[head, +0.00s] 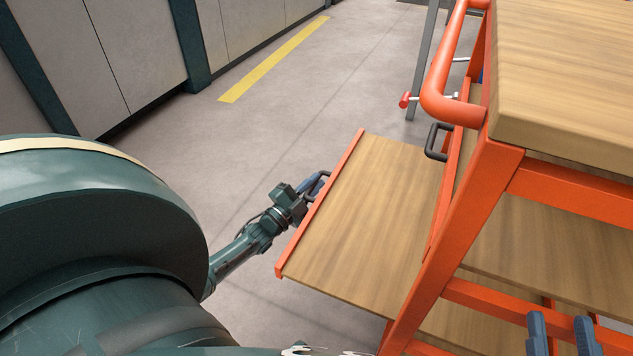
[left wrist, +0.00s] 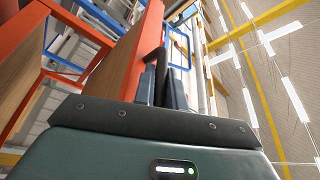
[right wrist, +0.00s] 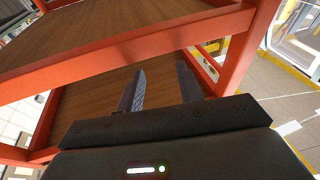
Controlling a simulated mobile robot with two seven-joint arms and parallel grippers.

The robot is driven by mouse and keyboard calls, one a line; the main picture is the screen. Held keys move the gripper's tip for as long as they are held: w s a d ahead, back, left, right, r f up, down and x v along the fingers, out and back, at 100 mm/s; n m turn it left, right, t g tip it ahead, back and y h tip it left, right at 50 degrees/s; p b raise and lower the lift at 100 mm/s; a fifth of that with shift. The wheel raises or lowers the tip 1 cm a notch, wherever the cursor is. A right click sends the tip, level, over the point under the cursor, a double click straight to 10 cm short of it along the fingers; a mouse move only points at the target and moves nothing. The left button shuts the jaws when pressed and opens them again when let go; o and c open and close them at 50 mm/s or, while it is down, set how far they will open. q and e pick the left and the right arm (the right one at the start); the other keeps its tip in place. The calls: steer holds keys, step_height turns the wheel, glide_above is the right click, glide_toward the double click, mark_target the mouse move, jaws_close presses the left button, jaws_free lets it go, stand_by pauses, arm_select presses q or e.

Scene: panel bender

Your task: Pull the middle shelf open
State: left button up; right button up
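The middle shelf (head: 375,205) is a wooden board with an orange front edge. It sticks well out to the left of the orange cart frame (head: 455,240). My left gripper (head: 318,184) is at the dark handle on the shelf's front edge. In the left wrist view its fingers (left wrist: 163,88) are close together on the dark handle (left wrist: 152,57). My right gripper (head: 560,330) is at the bottom right, beside the cart. In the right wrist view its fingers (right wrist: 160,88) are wide apart with nothing between them, in front of the cart's boards.
The cart's thick wooden top (head: 570,80) and orange push bar (head: 440,85) stand above. Another black handle (head: 436,141) sits higher on the frame. Grey cabinets (head: 130,50) line the left. The floor (head: 300,100) left of the shelf is clear.

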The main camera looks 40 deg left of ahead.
arm_select(q)
steer(key=shift+o, duration=1)
steer(key=p+v, duration=0.2)
steer(key=v, duration=1.1)
steer(key=shift+p, duration=0.35)
steer(key=shift+a, duration=0.1)
